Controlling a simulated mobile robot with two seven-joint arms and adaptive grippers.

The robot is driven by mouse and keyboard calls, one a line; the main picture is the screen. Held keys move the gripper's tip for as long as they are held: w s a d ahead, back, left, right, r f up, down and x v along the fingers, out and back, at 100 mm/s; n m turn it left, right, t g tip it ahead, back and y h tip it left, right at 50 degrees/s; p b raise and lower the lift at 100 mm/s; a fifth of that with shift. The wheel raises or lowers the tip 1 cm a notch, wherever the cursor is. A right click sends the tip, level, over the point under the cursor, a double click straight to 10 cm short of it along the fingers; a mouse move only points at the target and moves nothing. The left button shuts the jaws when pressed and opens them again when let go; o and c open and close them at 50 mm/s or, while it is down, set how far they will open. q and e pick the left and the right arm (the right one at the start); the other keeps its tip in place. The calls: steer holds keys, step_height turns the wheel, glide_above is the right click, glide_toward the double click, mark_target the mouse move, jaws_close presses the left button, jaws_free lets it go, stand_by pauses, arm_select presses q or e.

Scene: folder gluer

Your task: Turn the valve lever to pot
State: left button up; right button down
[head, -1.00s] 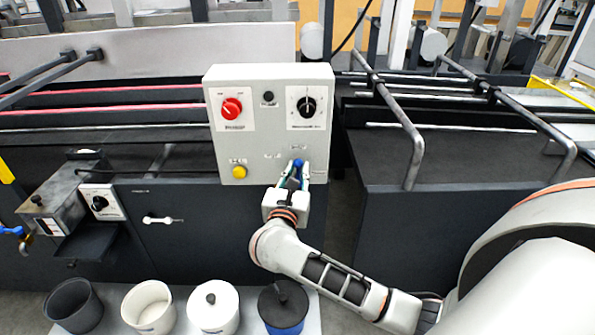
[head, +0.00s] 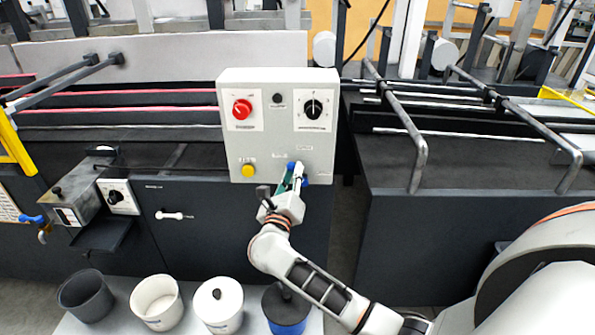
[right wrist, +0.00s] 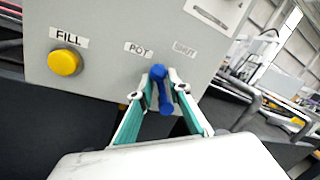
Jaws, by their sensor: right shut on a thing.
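The blue valve lever (right wrist: 165,95) is on the grey control box (head: 230,130), low on its front. In the right wrist view it points mostly down the picture, between the POT label (right wrist: 139,50) on the left and a blurred label (right wrist: 184,49) on the right. My right gripper (right wrist: 165,100) has its teal-lined fingers on either side of the lever and is shut on it. In the head view my right gripper (head: 293,178) is at the lower right of the box and partly hides the lever. My left gripper is not in view.
The box also has a red knob (head: 242,109), a black knob (head: 313,109) and a yellow FILL button (right wrist: 65,62). Several pots, including a white one (head: 156,301), stand below. Black rails (head: 410,140) lie at the right.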

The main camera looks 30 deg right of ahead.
steer(key=shift+w+a+f+n+t, duration=0.1)
steer(key=shift+w+a+n+t, duration=0.1)
steer(key=shift+n, duration=0.4)
steer(key=shift+w+a+f+n+t, duration=0.1)
steer(key=shift+a+n+t, duration=0.1)
steer(key=shift+n, duration=0.4)
steer(key=c, duration=1.9)
jaws_free()
steer(key=shift+a, duration=0.1)
steer(key=shift+f, duration=0.1)
steer(key=v, duration=1.2)
steer(key=shift+s, duration=0.1)
